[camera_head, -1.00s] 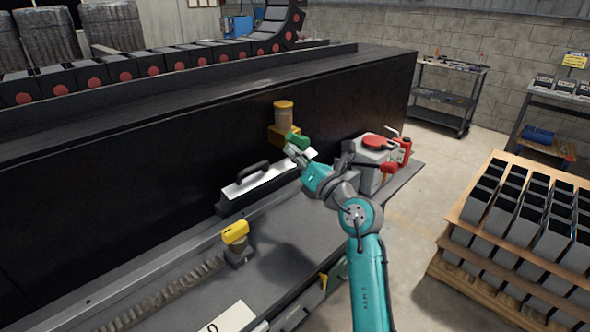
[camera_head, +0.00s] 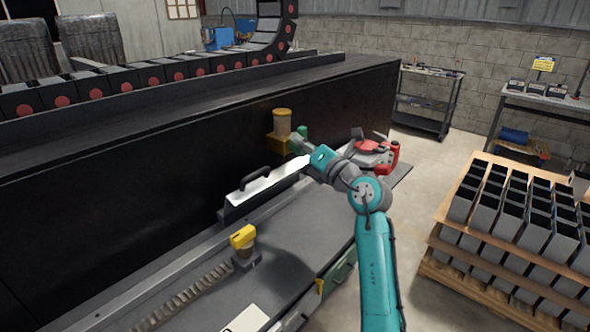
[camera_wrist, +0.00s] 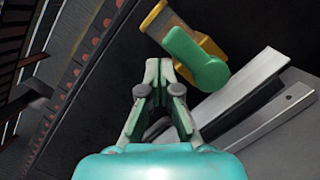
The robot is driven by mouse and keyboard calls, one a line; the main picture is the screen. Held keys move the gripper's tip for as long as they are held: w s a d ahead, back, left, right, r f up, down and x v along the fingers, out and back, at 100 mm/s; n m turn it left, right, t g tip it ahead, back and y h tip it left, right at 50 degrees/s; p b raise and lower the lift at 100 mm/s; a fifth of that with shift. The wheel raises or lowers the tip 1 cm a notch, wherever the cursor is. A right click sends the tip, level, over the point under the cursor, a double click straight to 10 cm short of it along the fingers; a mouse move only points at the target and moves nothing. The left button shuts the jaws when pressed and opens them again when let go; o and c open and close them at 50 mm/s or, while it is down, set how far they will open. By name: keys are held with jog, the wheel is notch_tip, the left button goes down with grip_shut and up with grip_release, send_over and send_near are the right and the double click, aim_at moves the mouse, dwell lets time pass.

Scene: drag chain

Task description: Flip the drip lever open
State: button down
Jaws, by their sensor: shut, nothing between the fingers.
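The drip oiler is a yellow-capped cup (camera_head: 282,122) on a yellow bracket on the black wall. Its green lever (camera_head: 301,134) shows at its right side, just beyond my gripper in the head view. In the wrist view the green lever (camera_wrist: 197,60) is large and lies ahead and to the right of the fingertips, with the yellow body (camera_wrist: 160,22) behind it. My gripper (camera_wrist: 158,66) is shut and empty, its tips together, close to the lever's left side. I cannot tell whether they touch. In the head view my gripper (camera_head: 303,160) is partly hidden by my wrist.
A metal cover with a black handle (camera_head: 262,188) lies on the ledge below the oiler. A grey machine with a red top (camera_head: 370,147) stands to the right, partly behind my arm. A yellow-headed tool (camera_head: 243,238) stands nearer on the ledge. A pallet of boxes (camera_head: 520,215) is at right.

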jog(key=shift+w+d+r, duration=0.2)
jog(key=shift+w+r, duration=0.05)
jog(key=shift+r, duration=0.05)
dwell(0.6)
